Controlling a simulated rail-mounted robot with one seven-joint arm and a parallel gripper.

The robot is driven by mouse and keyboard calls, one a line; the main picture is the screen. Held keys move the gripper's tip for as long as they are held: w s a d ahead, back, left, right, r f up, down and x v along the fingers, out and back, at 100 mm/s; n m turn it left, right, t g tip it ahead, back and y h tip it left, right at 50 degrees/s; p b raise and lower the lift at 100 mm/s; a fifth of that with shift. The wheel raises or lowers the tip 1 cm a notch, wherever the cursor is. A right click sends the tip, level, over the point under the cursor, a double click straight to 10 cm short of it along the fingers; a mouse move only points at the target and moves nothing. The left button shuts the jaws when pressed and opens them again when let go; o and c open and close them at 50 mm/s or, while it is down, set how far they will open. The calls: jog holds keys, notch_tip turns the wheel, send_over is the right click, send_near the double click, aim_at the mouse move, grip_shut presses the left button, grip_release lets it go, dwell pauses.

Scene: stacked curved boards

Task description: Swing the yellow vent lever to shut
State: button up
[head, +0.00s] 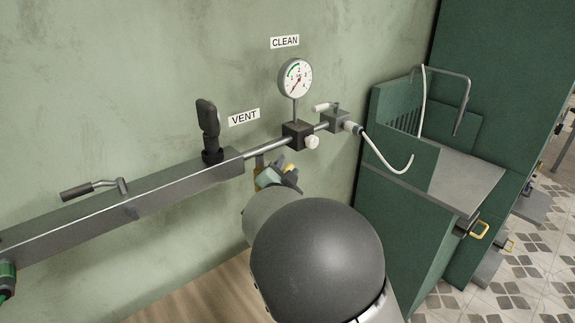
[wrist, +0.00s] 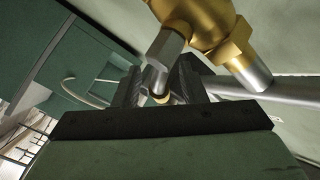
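A brass-coloured valve body (wrist: 195,20) with grey metal fittings fills the top of the wrist view. In the head view, a small part of the brass fitting (head: 262,178) shows under the pipe, below the VENT label. A pale yellow piece (head: 290,168) shows by my gripper and may be the vent lever. My gripper (head: 284,179) is right at this fitting, partly hidden behind my arm. In the wrist view its two dark fingers (wrist: 160,88) stand apart, with a grey stub and small brass ring seen between them. I cannot tell whether they touch it.
A grey rail with a black upright handle (head: 208,130) and a black-gripped lever (head: 77,191) runs along the wall. A gauge (head: 295,77), a black block (head: 297,135) and a white hose (head: 385,160) lie to the right. A green cabinet (head: 400,220) stands at right.

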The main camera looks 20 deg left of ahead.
jog(key=shift+w, duration=0.3)
grip_shut()
